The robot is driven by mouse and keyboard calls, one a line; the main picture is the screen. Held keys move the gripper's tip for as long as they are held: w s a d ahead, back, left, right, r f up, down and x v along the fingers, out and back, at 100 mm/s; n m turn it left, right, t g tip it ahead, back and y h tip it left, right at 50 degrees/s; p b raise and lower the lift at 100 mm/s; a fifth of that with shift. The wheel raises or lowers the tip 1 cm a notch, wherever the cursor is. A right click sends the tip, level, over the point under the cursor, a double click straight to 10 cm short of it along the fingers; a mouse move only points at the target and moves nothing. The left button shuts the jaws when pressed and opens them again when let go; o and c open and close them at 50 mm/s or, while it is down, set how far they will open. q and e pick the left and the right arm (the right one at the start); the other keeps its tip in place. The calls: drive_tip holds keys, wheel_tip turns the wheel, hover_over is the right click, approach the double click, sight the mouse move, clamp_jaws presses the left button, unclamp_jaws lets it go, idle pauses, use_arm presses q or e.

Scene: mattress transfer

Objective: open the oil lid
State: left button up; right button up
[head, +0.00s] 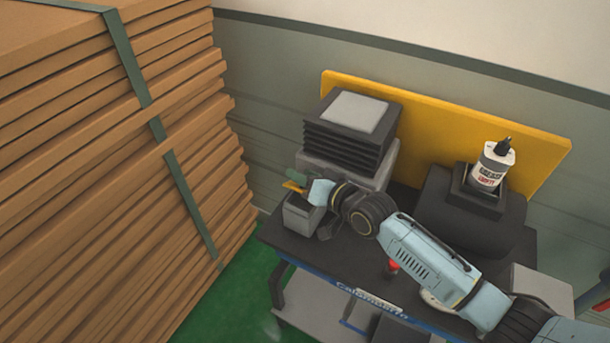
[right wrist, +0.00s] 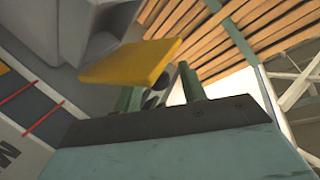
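A white bottle with red and dark lettering and a black pointed cap (head: 490,165) stands upright in a black holder at the right of the cart; I cannot tell whether it is the oil. A small grey box (head: 300,214) stands at the cart's left end, with a yellow flat piece (head: 293,187) at its top. My right gripper (head: 297,177) is over this box. The right wrist view shows the yellow piece (right wrist: 135,62) close to my green fingers (right wrist: 160,90), which are apart; it partly hides one, and contact is unclear. My left gripper is out of view.
The dark cart top (head: 285,236) has a stack of black trays (head: 345,135) behind my right gripper. A yellow back panel (head: 440,115) closes the rear. A tall stack of brown boards (head: 110,170) stands at the left. Green floor (head: 235,300) shows between stack and cart.

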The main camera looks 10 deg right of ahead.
drive_tip(key=v, duration=1.3)
drive_tip(key=shift+s+d, duration=0.15)
drive_tip(key=shift+d, duration=0.05)
